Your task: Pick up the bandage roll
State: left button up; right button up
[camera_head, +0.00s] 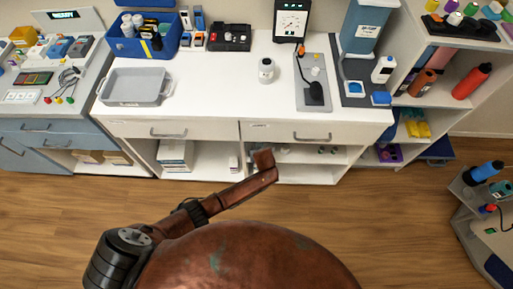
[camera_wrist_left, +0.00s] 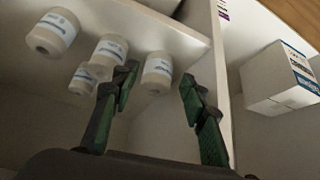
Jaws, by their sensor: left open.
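Several white cylindrical rolls with blue lettering stand in a white shelf bay in the left wrist view. One bandage roll (camera_wrist_left: 157,72) shows between the fingertips of my left gripper (camera_wrist_left: 157,88). Other rolls are at the left finger (camera_wrist_left: 110,50) and farther left (camera_wrist_left: 52,32). My left gripper is open, with dark green fingers on both sides of that roll; I cannot tell whether they touch it. In the head view my left arm reaches toward the lower shelves, and its gripper cannot be made out there. My right gripper is not in view.
A white divider (camera_wrist_left: 213,75) stands right of the fingers, with a white box (camera_wrist_left: 280,78) beyond it. In the head view, the white counter (camera_head: 215,82) with drawers is above the open shelves.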

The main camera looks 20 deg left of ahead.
pick_arm(q)
jog(key=x, duration=0.1)
jog(key=b+x, duration=0.2)
jog(key=x, duration=0.1)
jog(key=shift+w+a+r, duration=0.25)
jog(key=shift+w, duration=0.1)
jog(key=shift+w+a+f+b, duration=0.15)
jog(key=shift+w+f+b, duration=0.2)
jog(key=shift+f, duration=0.2)
jog(key=shift+w+f, duration=0.1)
jog(key=shift+w, duration=0.1)
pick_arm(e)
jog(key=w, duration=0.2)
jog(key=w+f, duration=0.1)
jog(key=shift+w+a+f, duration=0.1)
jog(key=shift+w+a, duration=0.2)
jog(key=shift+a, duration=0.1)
pick_arm(q)
jog(key=shift+c, duration=0.3)
jog(key=c, duration=0.7)
jog(key=shift+c, duration=0.2)
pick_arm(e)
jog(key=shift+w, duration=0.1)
